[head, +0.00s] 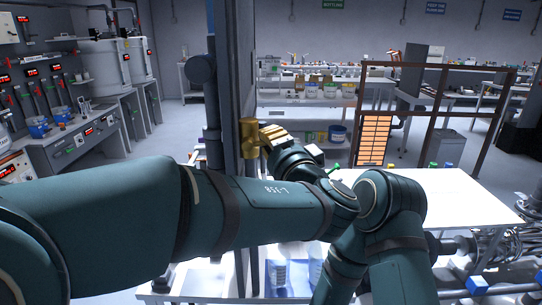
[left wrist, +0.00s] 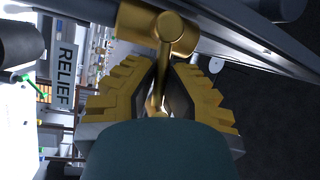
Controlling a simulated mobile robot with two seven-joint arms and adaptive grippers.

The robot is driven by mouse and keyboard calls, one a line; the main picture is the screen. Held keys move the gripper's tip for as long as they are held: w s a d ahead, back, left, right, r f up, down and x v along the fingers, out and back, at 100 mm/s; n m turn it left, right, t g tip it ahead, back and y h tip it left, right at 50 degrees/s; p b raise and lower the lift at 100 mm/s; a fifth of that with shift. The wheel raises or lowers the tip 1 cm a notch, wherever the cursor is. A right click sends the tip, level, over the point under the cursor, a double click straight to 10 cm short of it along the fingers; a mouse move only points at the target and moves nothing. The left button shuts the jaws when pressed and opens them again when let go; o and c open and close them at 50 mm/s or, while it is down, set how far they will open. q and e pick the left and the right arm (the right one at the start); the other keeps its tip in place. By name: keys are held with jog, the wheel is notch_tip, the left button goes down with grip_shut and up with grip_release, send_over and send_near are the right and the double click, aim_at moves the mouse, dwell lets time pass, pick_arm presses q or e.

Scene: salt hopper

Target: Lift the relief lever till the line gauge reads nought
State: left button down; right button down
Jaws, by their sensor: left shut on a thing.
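The brass relief lever and its valve body (head: 250,138) stand on a dark upright post in the middle of the head view. In the left wrist view the round brass body (left wrist: 185,35) is at the top, and the lever's handle (left wrist: 164,60) runs down from it between my fingers. My left gripper (head: 269,140), with ridged yellow fingers, is shut on the lever; it also shows in the left wrist view (left wrist: 162,85). A "RELIEF" label (left wrist: 63,75) is left of the fingers. I cannot pick out the line gauge. My right gripper is out of view.
A dark frame with an orange-lit panel (head: 374,138) stands behind. Consoles (head: 75,145) and tanks (head: 100,70) are at left. The post is close beside my left gripper.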

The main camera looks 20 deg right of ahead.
pick_arm(q)
jog(key=n+b, duration=0.1)
jog(key=n+g+b, duration=0.1)
jog(key=b, duration=0.1)
jog(key=shift+a+r, duration=0.15)
jog(key=shift+r, duration=0.1)
jog(key=shift+w+a+r+n+g+b, duration=0.1)
jog(key=shift+r+n+g+b, duration=0.3)
jog(key=shift+n+b, duration=0.55)
jog(key=shift+r, duration=0.15)
jog(key=c, duration=1)
grip_release()
jog(key=s, duration=0.4)
jog(key=s+d, duration=0.1)
jog(key=s, duration=0.3)
jog(key=s+d, duration=0.1)
jog(key=s, duration=0.2)
jog(key=shift+s+r, duration=0.1)
jog(key=shift+s, duration=0.3)
